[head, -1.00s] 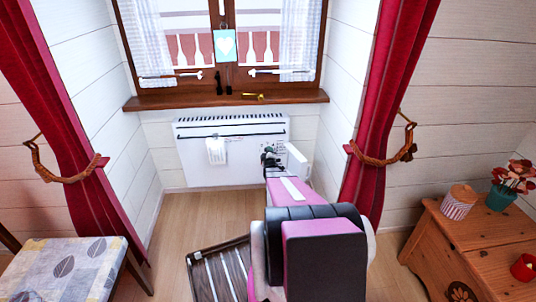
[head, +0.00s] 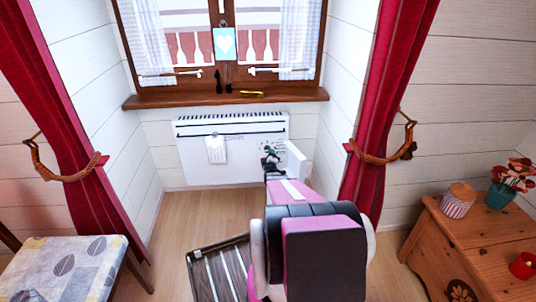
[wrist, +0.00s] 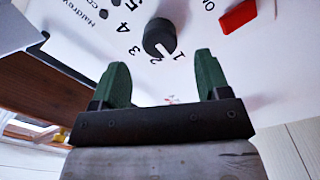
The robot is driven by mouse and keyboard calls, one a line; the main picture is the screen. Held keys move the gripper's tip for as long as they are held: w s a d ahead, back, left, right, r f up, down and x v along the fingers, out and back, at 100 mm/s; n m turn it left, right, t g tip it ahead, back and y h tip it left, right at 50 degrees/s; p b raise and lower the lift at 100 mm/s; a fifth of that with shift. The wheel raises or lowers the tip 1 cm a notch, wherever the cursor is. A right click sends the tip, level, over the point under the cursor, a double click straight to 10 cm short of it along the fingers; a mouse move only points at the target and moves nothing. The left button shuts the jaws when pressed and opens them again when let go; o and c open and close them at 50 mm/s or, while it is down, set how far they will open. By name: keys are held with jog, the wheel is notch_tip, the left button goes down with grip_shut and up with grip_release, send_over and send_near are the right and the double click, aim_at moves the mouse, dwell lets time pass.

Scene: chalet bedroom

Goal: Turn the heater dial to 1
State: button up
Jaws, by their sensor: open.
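The white heater (head: 225,165) stands against the wall under the window. In the wrist view its black round dial (wrist: 160,38) sits on the white panel, with the printed numbers 1 to 5 around it. The dial's white mark points down and right, at or close to the 1; I cannot tell if it is exact. My gripper (wrist: 160,59) is open, its two green fingers spread below the dial, with nothing between them. The dial lies beyond the fingertips and looks apart from them. In the head view my gripper (head: 270,155) is in front of the heater's right part and the dial is hidden.
A red switch (wrist: 238,16) is on the panel right of the dial. A white cloth or tag (head: 216,150) hangs on the heater. The wooden sill (head: 225,98) is above, red curtains (head: 385,110) at the sides. A wooden cabinet (head: 480,245) stands right, a cushioned chair (head: 62,268) left.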

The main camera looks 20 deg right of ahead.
jog(key=v, duration=0.5)
jog(key=shift+s+a, duration=0.1)
jog(key=shift+s, duration=0.2)
jog(key=s+a+r+m+g+y, duration=0.2)
jog(key=s+a+r+m+g, duration=0.15)
jog(key=a, duration=0.45)
jog(key=s+a+r+m+g+y, duration=0.2)
jog(key=s+a+r+g, duration=0.25)
jog(key=a, duration=0.45)
jog(key=s+a+r+m+g, duration=0.1)
jog(key=s+a+r+g, duration=0.1)
jog(key=s, duration=0.4)
jog(key=s+a+r+m+g+y, duration=0.1)
jog(key=s+a+r+g, duration=0.2)
jog(key=s+a+g, duration=0.1)
jog(key=s+a+r+m+g, duration=0.1)
jog(key=s+a+r+g, duration=0.2)
jog(key=s+a, duration=0.2)
jog(key=s, duration=0.3)
jog(key=shift+s+m+y, duration=0.3)
jog(key=shift+s+m, duration=0.05)
jog(key=shift+s, duration=0.05)
